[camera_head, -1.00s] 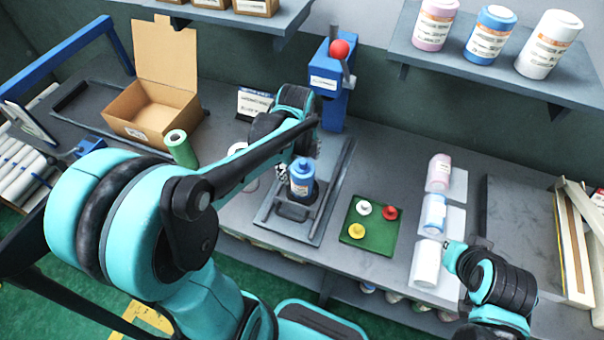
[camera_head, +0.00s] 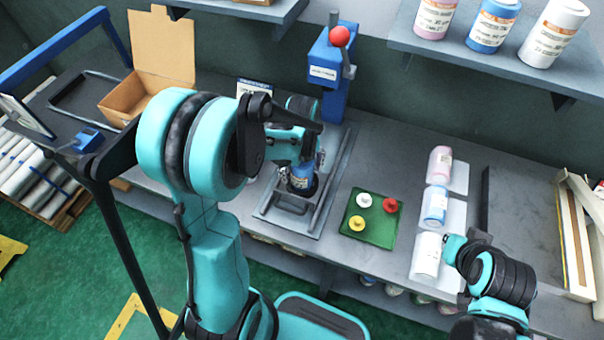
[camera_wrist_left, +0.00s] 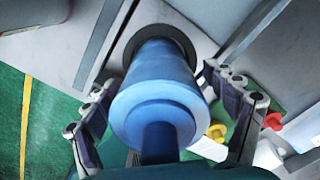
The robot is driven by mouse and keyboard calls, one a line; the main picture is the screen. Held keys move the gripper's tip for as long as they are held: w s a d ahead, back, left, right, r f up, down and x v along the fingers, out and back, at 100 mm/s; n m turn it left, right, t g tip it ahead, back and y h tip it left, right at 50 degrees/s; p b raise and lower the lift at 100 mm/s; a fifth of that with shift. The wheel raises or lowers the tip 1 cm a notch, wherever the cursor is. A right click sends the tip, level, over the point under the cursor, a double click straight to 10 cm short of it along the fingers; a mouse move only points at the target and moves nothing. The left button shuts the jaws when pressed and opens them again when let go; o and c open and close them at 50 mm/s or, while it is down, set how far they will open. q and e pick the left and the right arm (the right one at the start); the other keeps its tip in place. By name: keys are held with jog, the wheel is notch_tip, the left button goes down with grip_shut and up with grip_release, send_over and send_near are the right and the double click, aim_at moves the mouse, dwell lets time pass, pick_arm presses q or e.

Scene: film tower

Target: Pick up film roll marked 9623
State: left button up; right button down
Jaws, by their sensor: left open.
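No number 9623 is readable on anything.
A blue press (camera_head: 328,75) with a red knob stands behind the fixture. A green board (camera_head: 372,236) with white, red and yellow pieces lies to its right. An open cardboard box (camera_head: 125,100) is behind my left arm.

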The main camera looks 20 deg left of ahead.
pick_arm(q)
jog(key=c, duration=1.7)
jog(key=shift+o, duration=0.2)
